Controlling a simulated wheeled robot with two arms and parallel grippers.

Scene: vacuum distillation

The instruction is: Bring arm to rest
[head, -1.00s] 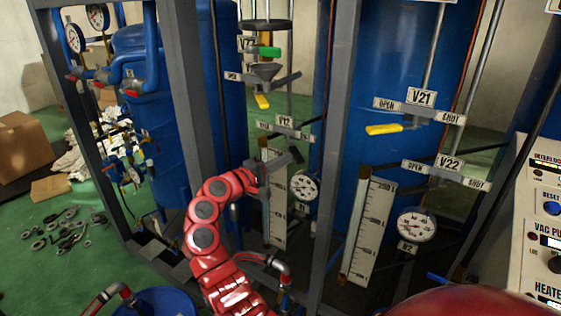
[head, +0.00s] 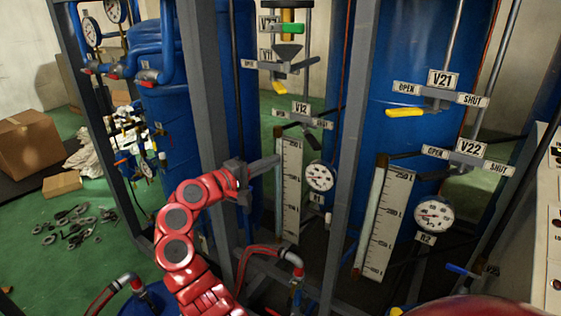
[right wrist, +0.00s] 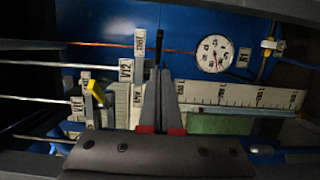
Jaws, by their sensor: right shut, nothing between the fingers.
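My right gripper (head: 262,166) is at the end of the red arm that rises from the bottom of the head view. Its grey fingers are shut and empty, pointing right towards the left level scale (head: 289,188). It is left of and below the V12 valve (head: 303,115), apart from the valve's dark handle (head: 312,141) in the head view. In the right wrist view the shut fingers (right wrist: 160,75) point up the picture, with the V12 label (right wrist: 126,70) to their left and the R1 gauge (right wrist: 214,53) to their right. My left gripper is out of view.
Grey frame posts (head: 199,110) stand close beside the arm. Blue tanks (head: 415,60) are behind. Valves V21 (head: 405,112) and V22 (head: 468,148) and gauge R2 (head: 434,215) are to the right. Boxes (head: 28,143) and loose metal parts (head: 68,226) lie on the green floor.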

